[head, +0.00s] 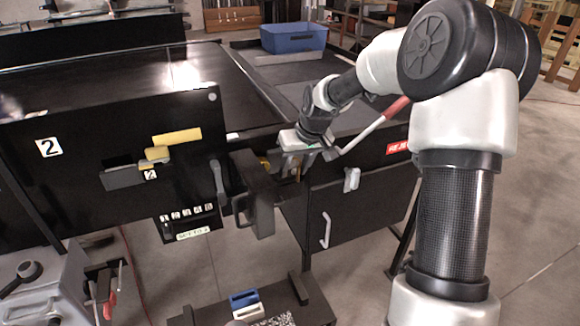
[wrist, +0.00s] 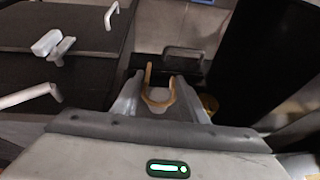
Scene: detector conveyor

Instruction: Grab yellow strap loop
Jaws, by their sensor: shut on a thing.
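The yellow strap loop (wrist: 148,88) is a tan-yellow U-shaped band in the wrist view. It sits between the two fingers of my gripper (wrist: 157,95), which is shut on it. In the head view my gripper (head: 290,158) is at the front edge of the black conveyor machine, beside a dark box-like part. A bit of yellow (head: 265,163) shows there, mostly hidden by the gripper and the dark part.
A red-tipped white lever (head: 370,127) slants up close to my wrist. A cabinet front with a white handle (head: 325,230) lies below right. A black panel marked 2 (head: 80,150) stands left. A blue bin (head: 293,38) sits at the back.

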